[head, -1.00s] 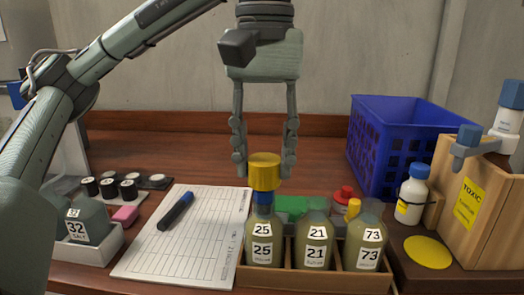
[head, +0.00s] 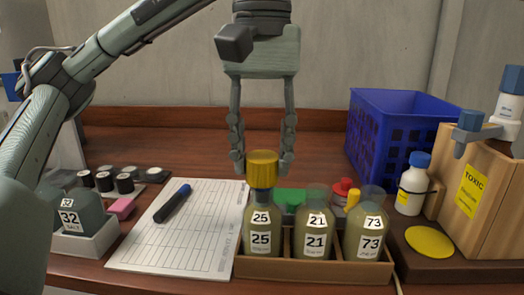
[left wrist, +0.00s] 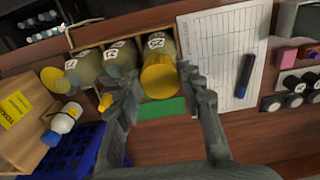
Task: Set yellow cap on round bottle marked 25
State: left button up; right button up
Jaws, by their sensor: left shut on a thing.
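The round bottle marked 25 (head: 261,224) stands upright in the left compartment of a wooden rack (head: 300,268). The yellow cap (head: 263,170) sits upright over its neck, with its lower edge at the bottle's shoulder. My left gripper (head: 262,162) is above the bottle, pointing down, with a finger on each side of the cap and shut on it. The left wrist view shows the cap (left wrist: 160,76) between the fingertips (left wrist: 158,84), in line with the bottle. Whether the cap is fully seated cannot be told. My right gripper is not in view.
Bottles marked 21 (head: 313,228) and 73 (head: 366,230) share the rack. A blue crate (head: 395,135), a white bottle (head: 411,188) and a wooden TOXIC box (head: 485,190) stand to the right. A ruled sheet (head: 180,230) with a marker (head: 172,203) lies left.

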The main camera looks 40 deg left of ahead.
pick_arm(q)
jog(key=shift+p, duration=0.55)
dwell(1.1)
jog(key=shift+f, duration=0.3)
dwell(0.6)
dwell(0.9)
jog(key=o, duration=1.4)
jog(key=shift+o, duration=0.2)
jog(key=shift+r+p, duration=0.1)
jog(key=shift+p, duration=0.2)
jog(key=shift+r+p, duration=0.35)
jog(key=shift+r, duration=3.3)
